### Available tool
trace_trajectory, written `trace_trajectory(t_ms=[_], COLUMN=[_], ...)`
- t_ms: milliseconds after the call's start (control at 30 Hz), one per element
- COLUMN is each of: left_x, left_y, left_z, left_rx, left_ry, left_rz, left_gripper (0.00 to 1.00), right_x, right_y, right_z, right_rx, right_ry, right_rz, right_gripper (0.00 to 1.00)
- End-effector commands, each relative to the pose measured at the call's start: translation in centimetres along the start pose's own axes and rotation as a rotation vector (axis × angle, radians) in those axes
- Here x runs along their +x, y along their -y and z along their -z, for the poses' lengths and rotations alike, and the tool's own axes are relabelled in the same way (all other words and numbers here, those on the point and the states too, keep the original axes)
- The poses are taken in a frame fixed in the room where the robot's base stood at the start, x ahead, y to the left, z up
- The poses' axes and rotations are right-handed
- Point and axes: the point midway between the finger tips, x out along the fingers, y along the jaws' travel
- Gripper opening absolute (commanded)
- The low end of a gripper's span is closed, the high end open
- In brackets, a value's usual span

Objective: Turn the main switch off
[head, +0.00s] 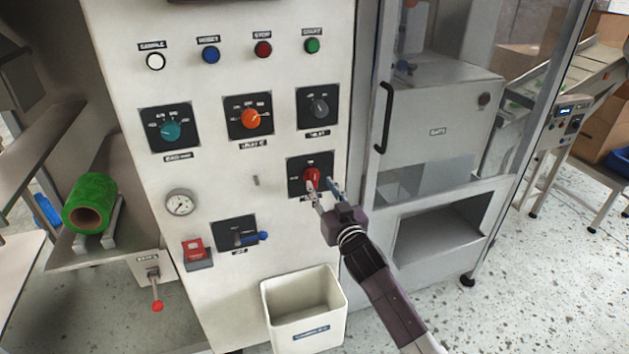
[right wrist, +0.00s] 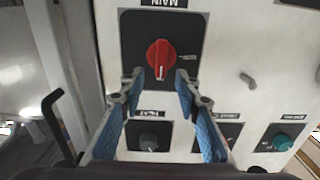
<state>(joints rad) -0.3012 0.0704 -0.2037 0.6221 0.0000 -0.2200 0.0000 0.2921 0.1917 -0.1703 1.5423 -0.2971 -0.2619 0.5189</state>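The main switch (head: 311,175) is a red rotary knob on a dark square plate, at the lower right of the white control panel. In the right wrist view, which is upside down, the red knob (right wrist: 160,54) sits under the "MAIN" label. Its white pointer mark points down there, towards my fingers. My right gripper (head: 321,184) is open in front of the switch. In the right wrist view its blue-padded fingers (right wrist: 160,76) are spread, with their tips near the pointer end of the knob. Contact cannot be told. My left gripper is not in view.
Teal (head: 171,131), orange (head: 250,119) and grey (head: 320,107) knobs sit above the switch. A blue-handled lever (head: 262,236) and red switch (head: 194,249) are lower left. A white bin (head: 305,306) stands below. A cabinet with a black handle (head: 382,117) is to the right.

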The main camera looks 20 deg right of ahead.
Motion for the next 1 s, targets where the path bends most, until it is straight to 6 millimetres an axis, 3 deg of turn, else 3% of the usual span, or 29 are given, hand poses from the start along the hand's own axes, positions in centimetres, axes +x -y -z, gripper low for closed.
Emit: trace_trajectory(t_ms=[300, 733, 1000], left_x=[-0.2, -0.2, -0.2], left_y=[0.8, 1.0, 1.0], left_z=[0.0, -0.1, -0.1], left_rx=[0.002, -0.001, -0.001], left_ry=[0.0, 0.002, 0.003], left_rz=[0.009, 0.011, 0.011], left_gripper=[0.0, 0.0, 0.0], right_x=[3.4, 3.9, 3.9], right_y=[0.1, 0.1, 0.1], right_z=[0.0, -0.1, -0.1], right_rx=[0.001, 0.0, 0.0], right_ry=[0.0, 0.001, 0.001], right_rz=[0.001, 0.001, 0.001], right_gripper=[0.3, 0.3, 0.01])
